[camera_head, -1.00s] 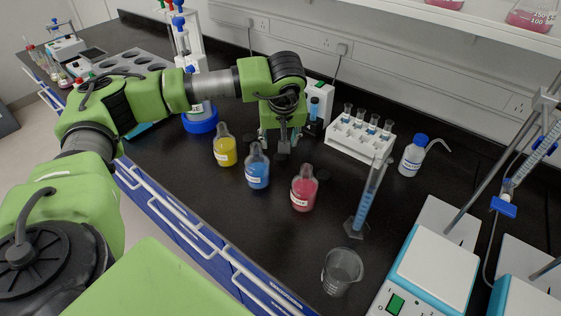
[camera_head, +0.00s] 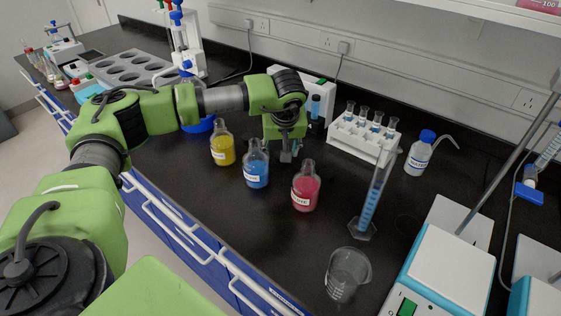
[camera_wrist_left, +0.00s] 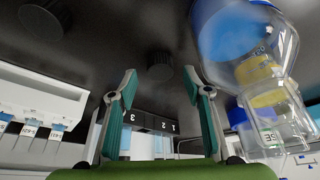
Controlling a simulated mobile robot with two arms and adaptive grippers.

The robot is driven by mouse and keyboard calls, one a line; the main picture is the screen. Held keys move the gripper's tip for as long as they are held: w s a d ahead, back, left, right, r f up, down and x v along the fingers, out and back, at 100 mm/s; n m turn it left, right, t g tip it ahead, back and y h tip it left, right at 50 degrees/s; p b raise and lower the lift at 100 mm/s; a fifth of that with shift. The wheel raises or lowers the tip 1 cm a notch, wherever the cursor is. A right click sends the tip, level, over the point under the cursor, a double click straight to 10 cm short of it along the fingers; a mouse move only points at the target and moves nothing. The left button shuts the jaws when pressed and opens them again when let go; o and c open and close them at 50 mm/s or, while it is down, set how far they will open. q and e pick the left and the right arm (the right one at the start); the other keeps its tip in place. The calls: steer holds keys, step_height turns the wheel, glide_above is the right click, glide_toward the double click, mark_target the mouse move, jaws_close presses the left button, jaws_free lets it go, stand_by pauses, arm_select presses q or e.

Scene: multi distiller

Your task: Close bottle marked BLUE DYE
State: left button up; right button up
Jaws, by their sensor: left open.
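The open bottle of blue liquid (camera_head: 257,172) stands upright on the black bench, with a white label too small to read in the head view. It shows inverted and close at the right in the wrist view (camera_wrist_left: 235,45). My left gripper (camera_head: 286,151) points down just behind and right of this bottle. In the wrist view its fingers (camera_wrist_left: 160,82) are apart with nothing between them. A dark round cap (camera_wrist_left: 160,66) lies on the bench just beyond the fingertips, and a second one (camera_wrist_left: 45,14) is at the upper left. My right gripper is not in view.
Open bottles of yellow (camera_head: 222,152) and red liquid (camera_head: 305,191) stand on either side of the blue one. A white test tube rack (camera_head: 362,140) is behind to the right. A graduated cylinder (camera_head: 372,200) and an empty beaker (camera_head: 345,275) stand further right and forward.

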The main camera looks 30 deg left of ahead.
arm_select(q)
steer(key=shift+b+x, duration=0.4)
steer(key=shift+x, duration=0.75)
arm_select(e)
steer(key=shift+f, duration=0.75)
arm_select(q)
steer(key=shift+s+r, duration=0.1)
steer(key=c, duration=0.8)
steer(key=shift+o, duration=0.2)
step_height(320, 180, up, 10)
steer(key=p, duration=0.7)
arm_select(e)
step_height(320, 180, up, 7)
